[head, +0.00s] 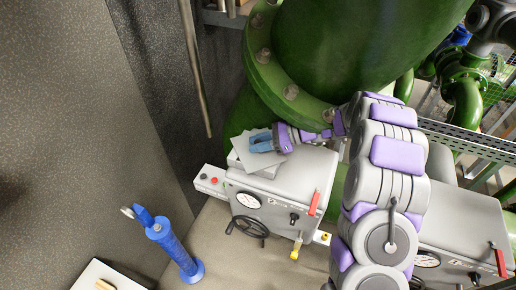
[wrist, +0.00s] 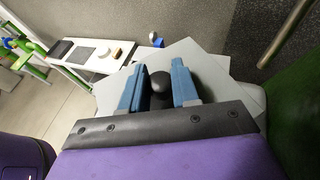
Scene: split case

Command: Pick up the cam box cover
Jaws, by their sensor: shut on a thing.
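The cam box cover (head: 256,158) is a flat light grey plate at the back left corner of the top of a grey box (head: 308,172) in the head view. In the wrist view the cover (wrist: 207,62) fills the middle, with a round black knob (wrist: 158,84) on it. My gripper (head: 262,141) has blue fingers and comes from the right, over the plate. In the wrist view my gripper (wrist: 158,88) has a finger on each side of the knob and is shut on it. I cannot tell whether the plate is clear of the box top.
A large green flanged pipe (head: 350,45) stands close behind the box. The box front has a gauge, a black handwheel (head: 250,227) and a red lever (head: 314,203). A blue stand (head: 176,250) is at lower left, near a white table (head: 98,275).

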